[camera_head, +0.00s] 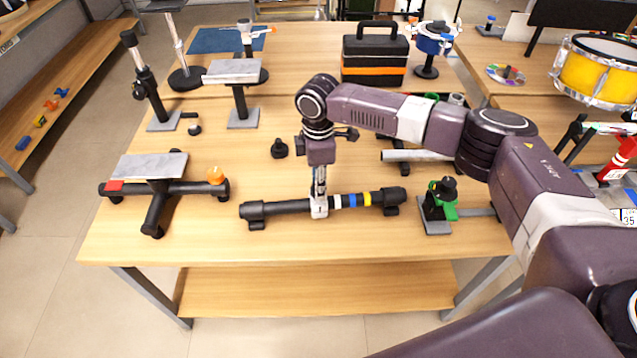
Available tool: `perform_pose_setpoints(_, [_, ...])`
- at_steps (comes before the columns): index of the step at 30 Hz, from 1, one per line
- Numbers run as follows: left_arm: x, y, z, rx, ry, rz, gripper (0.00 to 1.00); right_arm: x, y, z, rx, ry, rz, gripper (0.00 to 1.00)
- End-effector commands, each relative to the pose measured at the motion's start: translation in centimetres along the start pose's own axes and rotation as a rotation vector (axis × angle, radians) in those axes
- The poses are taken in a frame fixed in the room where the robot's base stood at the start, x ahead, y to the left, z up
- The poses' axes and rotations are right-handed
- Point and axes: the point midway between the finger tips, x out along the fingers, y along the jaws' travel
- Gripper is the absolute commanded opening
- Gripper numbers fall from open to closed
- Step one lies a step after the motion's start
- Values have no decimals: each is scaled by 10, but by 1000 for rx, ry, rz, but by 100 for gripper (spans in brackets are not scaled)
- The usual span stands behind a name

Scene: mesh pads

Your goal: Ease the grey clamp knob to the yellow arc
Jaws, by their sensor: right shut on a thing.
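A black horizontal bar (280,207) lies on two feet near the front of the wooden table. Coloured bands circle its right half: blue (352,200), then yellow (367,199), with pale bands between. My right gripper (319,207) points down from above and is shut at the bar, left of the bands. The pale grey piece between and below its fingers appears to be the clamp knob; the fingers mostly hide it, so its outline is unclear. It stands left of the blue and yellow bands, apart from the yellow one. My left gripper is not in view.
A green clamp on a grey plate (435,229) stands right of the bar. A black stand with a grey top (150,165) and an orange knob (215,175) is at left. A small black knob (279,148) and a toolbox (374,62) stand behind. The front table strip is clear.

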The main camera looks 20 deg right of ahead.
Motion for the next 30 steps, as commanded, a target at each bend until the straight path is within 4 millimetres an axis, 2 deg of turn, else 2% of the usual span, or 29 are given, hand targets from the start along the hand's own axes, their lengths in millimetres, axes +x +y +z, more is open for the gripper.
perform_pose_setpoints(8, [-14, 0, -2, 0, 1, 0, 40, -2, -1, -1, -158, 3, -3, 5])
perform_pose_setpoints(15, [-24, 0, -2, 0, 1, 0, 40, -2, -1, -1, -379, 3, -2, 5])
perform_pose_setpoints(30, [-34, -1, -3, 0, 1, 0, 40, -2, 0, -1, -834, 3, 2, 5])
